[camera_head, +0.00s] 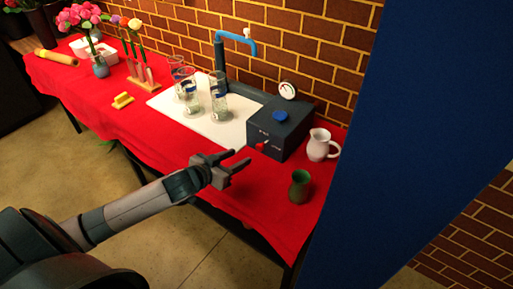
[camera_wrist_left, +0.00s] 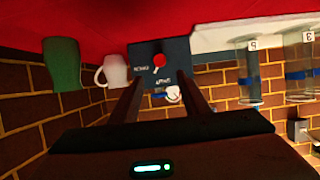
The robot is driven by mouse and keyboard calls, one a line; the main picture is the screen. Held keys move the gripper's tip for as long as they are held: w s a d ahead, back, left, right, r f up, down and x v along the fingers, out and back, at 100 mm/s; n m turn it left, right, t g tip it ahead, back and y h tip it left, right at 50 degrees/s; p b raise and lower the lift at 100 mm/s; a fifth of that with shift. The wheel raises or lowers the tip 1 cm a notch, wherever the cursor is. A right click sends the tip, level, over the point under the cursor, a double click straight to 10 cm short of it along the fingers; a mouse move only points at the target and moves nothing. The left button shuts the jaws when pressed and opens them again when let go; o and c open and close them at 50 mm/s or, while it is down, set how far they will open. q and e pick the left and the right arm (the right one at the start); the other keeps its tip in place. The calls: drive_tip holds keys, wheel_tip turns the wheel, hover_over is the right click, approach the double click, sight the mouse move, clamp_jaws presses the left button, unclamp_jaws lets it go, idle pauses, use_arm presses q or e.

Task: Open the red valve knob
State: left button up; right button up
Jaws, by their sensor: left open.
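The red valve knob (camera_head: 260,146) sits on the front face of a dark grey box (camera_head: 296,134) on the red-covered table. In the left wrist view the knob (camera_wrist_left: 159,60) shows as a red disc with a pale pointer, with lettering on the panel beside it that is hard to read. My left gripper (camera_head: 241,159) is open and empty in front of the box, just short of the knob. In the left wrist view its two fingers (camera_wrist_left: 158,82) point at the panel, with the knob between and beyond them. My right gripper is not in view.
Glass jars (camera_head: 219,104) stand on a white mat (camera_head: 170,102) below a blue tap (camera_head: 233,42). A blue wall panel (camera_head: 390,140) closes off the right.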

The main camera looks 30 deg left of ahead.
sight(259, 147)
use_arm(q)
drive_tip(key=p+x, duration=0.1)
drive_tip(key=x, duration=1)
drive_tip(key=shift+w+r, duration=0.1)
drive_tip(key=shift+w, duration=0.1)
drive_tip(key=shift+w+d+f, duration=0.1)
drive_tip(key=shift+w+f, duration=0.1)
drive_tip(key=shift+w, duration=0.2)
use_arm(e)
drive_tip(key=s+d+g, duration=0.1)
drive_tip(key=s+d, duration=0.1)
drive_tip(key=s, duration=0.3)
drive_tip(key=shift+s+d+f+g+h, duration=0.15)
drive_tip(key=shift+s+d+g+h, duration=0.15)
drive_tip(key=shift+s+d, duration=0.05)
use_arm(q)
drive_tip(key=shift+c, duration=0.3)
drive_tip(key=c, duration=1)
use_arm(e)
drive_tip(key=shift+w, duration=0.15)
